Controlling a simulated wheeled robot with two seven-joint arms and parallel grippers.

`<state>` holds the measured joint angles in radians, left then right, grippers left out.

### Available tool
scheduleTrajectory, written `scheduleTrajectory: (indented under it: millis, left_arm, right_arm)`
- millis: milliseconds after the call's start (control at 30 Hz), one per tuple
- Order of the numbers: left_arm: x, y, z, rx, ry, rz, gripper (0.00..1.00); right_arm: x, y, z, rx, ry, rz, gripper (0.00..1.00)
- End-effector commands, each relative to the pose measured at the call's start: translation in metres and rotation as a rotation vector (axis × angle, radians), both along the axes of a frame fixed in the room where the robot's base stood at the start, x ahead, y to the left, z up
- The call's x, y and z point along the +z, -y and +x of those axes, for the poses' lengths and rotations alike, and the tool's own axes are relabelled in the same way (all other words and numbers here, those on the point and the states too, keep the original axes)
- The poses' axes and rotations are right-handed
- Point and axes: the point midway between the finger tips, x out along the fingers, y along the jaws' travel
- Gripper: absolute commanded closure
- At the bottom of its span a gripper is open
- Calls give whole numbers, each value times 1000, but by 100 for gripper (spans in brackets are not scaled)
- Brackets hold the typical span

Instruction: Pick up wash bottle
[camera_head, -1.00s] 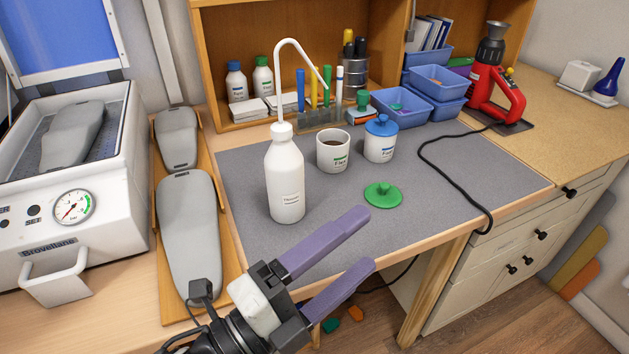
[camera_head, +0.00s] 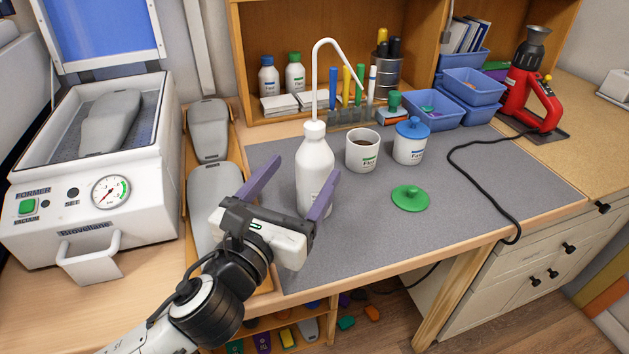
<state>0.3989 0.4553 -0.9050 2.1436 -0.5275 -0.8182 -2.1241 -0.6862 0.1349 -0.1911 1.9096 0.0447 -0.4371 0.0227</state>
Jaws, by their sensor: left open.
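The white wash bottle (camera_head: 314,160) stands upright on the grey mat (camera_head: 442,215), its curved spout arching up and to the right. My left gripper (camera_head: 298,181) is open, with one purple finger left of the bottle and the other in front of its lower right side. The fingers overlap the bottle's body in the picture; I cannot tell whether they touch it. The lower part of the bottle is partly hidden by the right-hand finger. My right gripper is out of view.
Right of the bottle are an open white pot (camera_head: 362,152), a blue-lidded pot (camera_head: 410,144) and a loose green lid (camera_head: 409,198). A rack of pens (camera_head: 350,114) stands behind. A white forming machine (camera_head: 92,180) is at left. The mat's front right is clear.

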Motion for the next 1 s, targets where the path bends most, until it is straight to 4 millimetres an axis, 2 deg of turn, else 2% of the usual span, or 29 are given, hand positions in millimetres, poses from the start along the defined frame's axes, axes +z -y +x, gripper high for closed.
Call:
scheduleTrajectory:
  millis: [333, 667, 1000]
  left_arm:
    - [0, 23, 40, 0, 0, -1, 28]
    - [0, 25, 45, -2, 0, -1, 30]
    - [-1, 25, 45, -2, -1, -1, 87]
  right_arm:
    - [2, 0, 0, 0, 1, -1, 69]
    - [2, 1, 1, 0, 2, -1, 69]
    - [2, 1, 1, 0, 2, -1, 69]
